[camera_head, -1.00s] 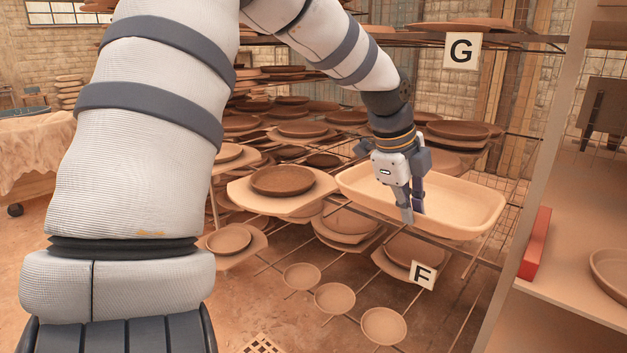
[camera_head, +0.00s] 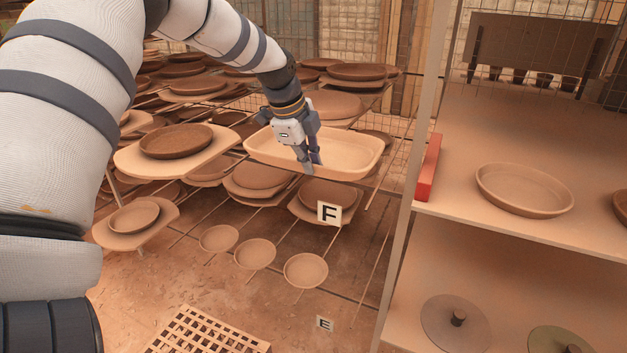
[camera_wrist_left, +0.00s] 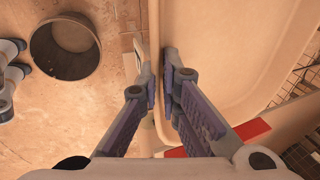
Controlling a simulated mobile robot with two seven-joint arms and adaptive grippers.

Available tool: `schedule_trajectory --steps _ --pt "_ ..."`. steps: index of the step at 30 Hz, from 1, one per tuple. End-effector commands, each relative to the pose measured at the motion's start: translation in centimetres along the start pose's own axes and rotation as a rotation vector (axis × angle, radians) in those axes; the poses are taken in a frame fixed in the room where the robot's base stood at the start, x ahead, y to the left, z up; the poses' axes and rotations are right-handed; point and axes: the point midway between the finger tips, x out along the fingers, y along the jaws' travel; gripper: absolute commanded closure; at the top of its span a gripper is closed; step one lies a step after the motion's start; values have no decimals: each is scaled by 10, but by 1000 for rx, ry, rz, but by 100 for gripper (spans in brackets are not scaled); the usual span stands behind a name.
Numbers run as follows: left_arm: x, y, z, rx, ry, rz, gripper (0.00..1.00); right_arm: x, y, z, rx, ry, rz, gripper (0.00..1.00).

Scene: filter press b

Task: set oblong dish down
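The oblong dish (camera_head: 362,160) is a pale clay tray with rounded corners and a raised rim. It sits level at the drying rack, above the F label, in the head view. My left gripper (camera_head: 312,168) points down at its near side, with the rim between its fingers. In the left wrist view the left gripper (camera_wrist_left: 158,72) straddles the dish wall (camera_wrist_left: 156,30), one finger inside and one outside, closed on it. The dish (camera_wrist_left: 215,50) looks empty. Its underside is hidden, so I cannot tell whether it rests on the rack bars. My right gripper is not in view.
Round dishes on boards crowd the rack at left, including a dark plate (camera_head: 176,141). Small bowls (camera_head: 255,253) sit on lower bars. At right stand a shelf unit with a round dish (camera_head: 524,188) and a red block (camera_head: 428,168). A slatted crate (camera_head: 207,333) is on the floor.

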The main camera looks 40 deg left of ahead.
Motion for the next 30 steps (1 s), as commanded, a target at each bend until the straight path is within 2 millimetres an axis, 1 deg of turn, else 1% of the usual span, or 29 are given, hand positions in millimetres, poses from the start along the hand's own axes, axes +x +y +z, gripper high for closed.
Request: schedule_trajectory --steps 1,5,8,13,20,24,25,26,27,30 --pt "7 -3 2 0 -1 -3 100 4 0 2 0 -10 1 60" --pt "12 -7 6 1 0 -6 100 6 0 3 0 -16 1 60" --pt "22 -10 10 0 -1 -6 100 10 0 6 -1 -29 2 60" --pt "48 0 13 1 1 -5 100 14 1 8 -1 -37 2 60" --pt "48 -1 12 1 2 -11 100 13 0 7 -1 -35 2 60" --pt "52 0 13 1 2 -10 100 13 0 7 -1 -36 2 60" --pt "53 2 13 0 2 -4 91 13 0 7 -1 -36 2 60" --pt "53 2 13 0 2 -4 84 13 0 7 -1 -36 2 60" --pt "53 2 13 0 1 -4 75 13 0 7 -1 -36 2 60" --pt "53 2 13 0 1 -4 75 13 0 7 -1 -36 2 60"
